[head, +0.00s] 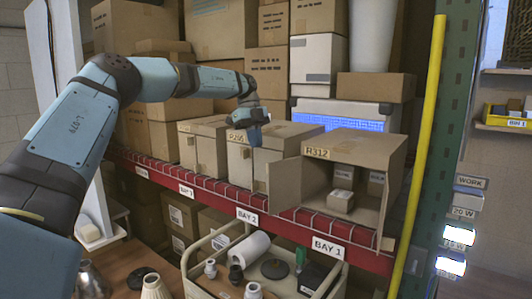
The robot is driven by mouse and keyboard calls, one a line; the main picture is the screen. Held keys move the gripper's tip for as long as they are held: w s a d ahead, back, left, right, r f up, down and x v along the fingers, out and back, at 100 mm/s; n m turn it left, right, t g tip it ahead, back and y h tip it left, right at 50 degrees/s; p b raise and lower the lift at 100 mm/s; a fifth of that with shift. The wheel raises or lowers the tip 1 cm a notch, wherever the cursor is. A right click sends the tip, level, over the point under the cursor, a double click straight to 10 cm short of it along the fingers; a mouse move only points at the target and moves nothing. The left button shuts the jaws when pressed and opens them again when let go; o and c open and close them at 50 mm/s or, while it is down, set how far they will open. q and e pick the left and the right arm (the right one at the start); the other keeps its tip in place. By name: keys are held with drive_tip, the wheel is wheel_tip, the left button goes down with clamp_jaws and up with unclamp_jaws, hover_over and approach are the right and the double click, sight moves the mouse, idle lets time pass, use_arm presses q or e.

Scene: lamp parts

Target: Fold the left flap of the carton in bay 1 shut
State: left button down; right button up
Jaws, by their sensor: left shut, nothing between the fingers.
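The carton in bay 1 (362,146), marked R312, stands on the red-edged shelf with its front open. Its left flap (285,186) is swung outward, away from the opening. Small boxes (342,200) sit inside the carton. My left gripper (255,138) is shut and empty. It points down in front of the bay 2 carton (280,136), up and to the left of the flap, and looks apart from the flap. My right gripper is not in view.
A yellow post (428,130) and a green upright stand right of the carton. Bay labels (328,248) line the red shelf edge (225,196). More cartons are stacked behind. The space before the open carton looks clear.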

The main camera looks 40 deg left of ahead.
sight(270, 167)
use_arm(q)
drive_tip(key=d+f, duration=0.1)
drive_tip(key=d+f+p, duration=0.1)
drive_tip(key=d, duration=0.1)
drive_tip(key=s+d+p, duration=0.1)
drive_tip(key=d, duration=0.1)
drive_tip(key=shift+s+f, duration=0.1)
drive_tip(key=shift+f, duration=0.3)
drive_tip(key=shift+d, duration=0.15)
drive_tip(key=shift+f, duration=0.1)
drive_tip(key=shift+f+n+b, duration=0.1)
drive_tip(key=shift+n+b, duration=0.2)
drive_tip(key=shift+n, duration=0.1)
drive_tip(key=shift+s+d+n+t, duration=0.15)
drive_tip(key=shift+d+n+t, duration=0.15)
drive_tip(key=shift+n, duration=0.1)
